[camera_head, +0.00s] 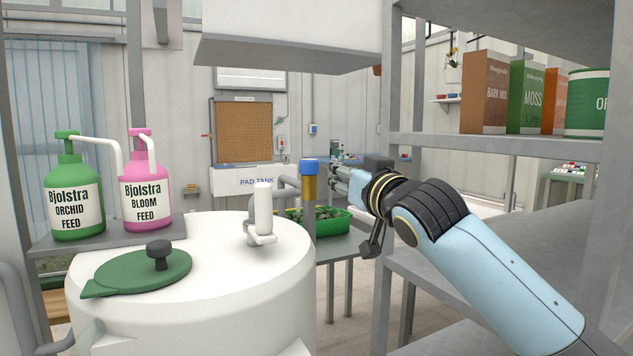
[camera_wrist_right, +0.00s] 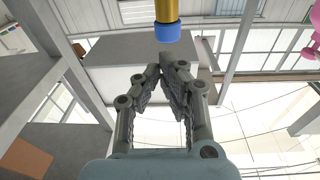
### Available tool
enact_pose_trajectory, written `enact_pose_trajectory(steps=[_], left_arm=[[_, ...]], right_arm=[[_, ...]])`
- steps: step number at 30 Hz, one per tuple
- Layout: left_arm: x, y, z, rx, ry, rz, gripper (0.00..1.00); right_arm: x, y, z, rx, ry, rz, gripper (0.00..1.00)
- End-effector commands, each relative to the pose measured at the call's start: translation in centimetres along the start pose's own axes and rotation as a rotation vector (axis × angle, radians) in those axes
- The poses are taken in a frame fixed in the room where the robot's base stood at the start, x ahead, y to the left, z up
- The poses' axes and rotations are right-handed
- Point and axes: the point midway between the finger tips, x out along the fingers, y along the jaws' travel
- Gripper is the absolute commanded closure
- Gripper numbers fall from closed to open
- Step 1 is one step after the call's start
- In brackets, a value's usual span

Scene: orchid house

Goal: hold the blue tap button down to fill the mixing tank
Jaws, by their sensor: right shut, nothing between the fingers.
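The blue tap button (camera_head: 309,166) caps an upright brass post beside the mixing tank, and it shows in the right wrist view (camera_wrist_right: 167,33). The white mixing tank (camera_head: 215,296) stands at front left, with a green lid (camera_head: 150,272) on top and a white fitting (camera_head: 263,212) near its right rim. My right gripper (camera_head: 338,173) is shut and empty, just right of the button in the head view. In the right wrist view its closed fingertips (camera_wrist_right: 163,68) lie just below the button in the picture, with a small gap showing. My left gripper is not in view.
A green bottle (camera_head: 75,195) and a pink bottle (camera_head: 146,187) stand on a ledge behind the tank. A metal shelf (camera_head: 490,143) with boxes is at right, close to my right arm. A green tray (camera_head: 328,223) of plants sits behind the post.

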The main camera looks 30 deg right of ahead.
Motion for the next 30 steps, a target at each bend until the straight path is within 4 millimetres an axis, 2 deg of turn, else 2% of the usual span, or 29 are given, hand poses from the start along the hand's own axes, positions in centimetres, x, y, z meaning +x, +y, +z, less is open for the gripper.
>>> enact_pose_trajectory(steps=[1,3,6,16,20,23,30], left_arm=[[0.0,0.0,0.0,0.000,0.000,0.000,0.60],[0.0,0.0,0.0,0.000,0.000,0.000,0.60],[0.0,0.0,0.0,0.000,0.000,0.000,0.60],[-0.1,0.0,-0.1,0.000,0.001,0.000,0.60],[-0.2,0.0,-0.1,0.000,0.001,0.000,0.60],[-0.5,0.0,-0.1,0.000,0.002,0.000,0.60],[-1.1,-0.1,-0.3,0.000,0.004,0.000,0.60]], right_arm=[[0.6,-0.1,-2.0,0.006,0.050,-0.010,1.00],[1.0,-0.2,-3.9,0.014,0.099,-0.023,1.00],[1.2,-0.3,-5.2,0.021,0.133,-0.033,1.00],[1.3,-0.3,-5.2,0.022,0.135,-0.033,1.00],[2.1,-0.3,-5.4,0.022,0.134,-0.032,1.00],[3.6,-0.4,-5.7,0.024,0.135,-0.032,1.00],[8.7,-0.6,-6.4,0.024,0.134,-0.032,1.00]])
